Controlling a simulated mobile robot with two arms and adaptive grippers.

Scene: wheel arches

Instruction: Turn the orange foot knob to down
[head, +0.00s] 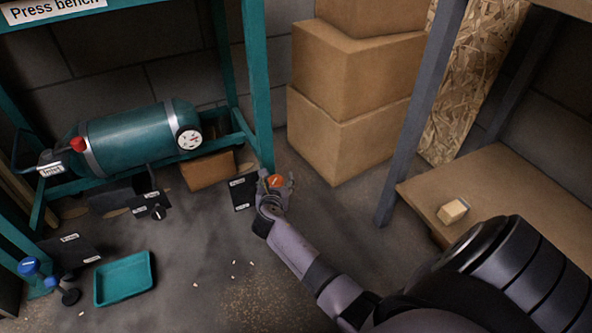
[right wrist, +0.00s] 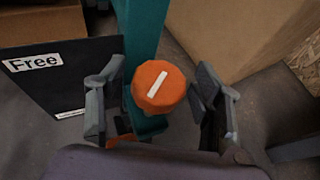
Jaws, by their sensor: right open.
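The orange foot knob (right wrist: 159,87) sits at the foot of a teal bench leg, low near the floor. It has a white pointer bar, slanting from upper right to lower left in the right wrist view. The knob also shows in the head view (head: 276,181), partly hidden by my gripper. My right gripper (right wrist: 160,103) is open, with one finger on each side of the knob and a gap visible on both sides. A dark plate (right wrist: 72,88) labelled "Free" stands left of the knob. My left gripper is not in view.
A teal cylinder (head: 135,137) with a red knob lies on the bench's lower shelf. Stacked cardboard boxes (head: 345,140) stand behind the leg. A teal tray (head: 124,279) and blue knob (head: 29,266) are at left. A wooden shelf (head: 500,190) is at right. Floor between is mostly clear.

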